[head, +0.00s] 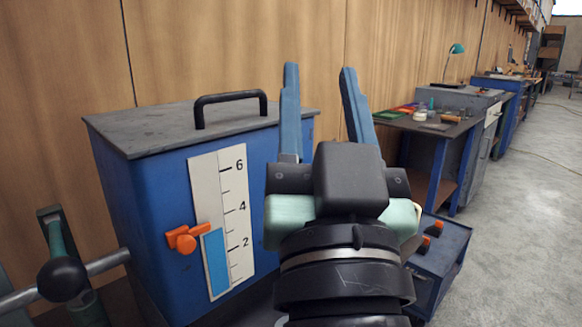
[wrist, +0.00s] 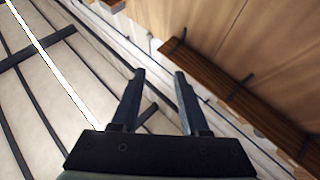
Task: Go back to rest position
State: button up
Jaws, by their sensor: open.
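My gripper (head: 320,105) is raised in the middle of the head view, with its two blue-grey fingers apart and pointing up. Nothing is between the fingers. In the wrist view my gripper (wrist: 158,95) is also open and empty, with the ceiling and the upper wood wall behind it. In the head view my arm's wrist hides part of the right side of a blue tank (head: 130,215). The gripper appears in front of the tank, and I see no contact.
The tank has a grey lid with a black handle (head: 231,98), a level scale (head: 238,200) and an orange marker (head: 186,238). A pipe with a black knob (head: 62,279) is at lower left. A low blue cabinet (head: 445,250) and workbenches (head: 425,125) stand right. Grey floor (head: 530,220) is open.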

jog(key=s+a+r+n+t, duration=0.1)
jog(key=s+a+r+t, duration=0.15)
jog(key=s+r, duration=0.3)
notch_tip(320, 180, up, 27)
jog(key=p, duration=2.6)
jog(key=shift+w, duration=0.2)
